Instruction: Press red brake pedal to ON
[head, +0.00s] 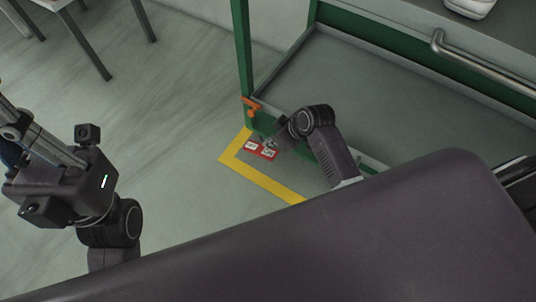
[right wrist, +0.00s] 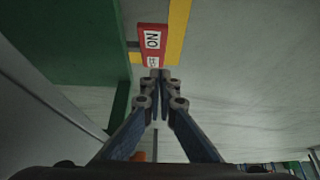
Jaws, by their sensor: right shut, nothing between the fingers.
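The red brake pedal (head: 262,149) is low at the corner of the green-framed cart, in the head view. It carries white labels. In the right wrist view the red pedal (right wrist: 152,44) shows a label reading ON, with a smaller label nearer my fingers. My right gripper (right wrist: 160,74) is shut and empty, its fingertips at the near edge of the pedal by the smaller label. I cannot tell if they touch it. In the head view the right gripper (head: 270,143) is beside the pedal, partly hidden by its wrist. My left arm is at the left; its fingers are not visible.
The cart's green post (head: 242,50) stands beside the pedal, with an orange part (head: 251,105) on it. Yellow floor tape (head: 262,180) runs around the corner. A metal handle (head: 480,68) is at the upper right. Open floor lies to the left.

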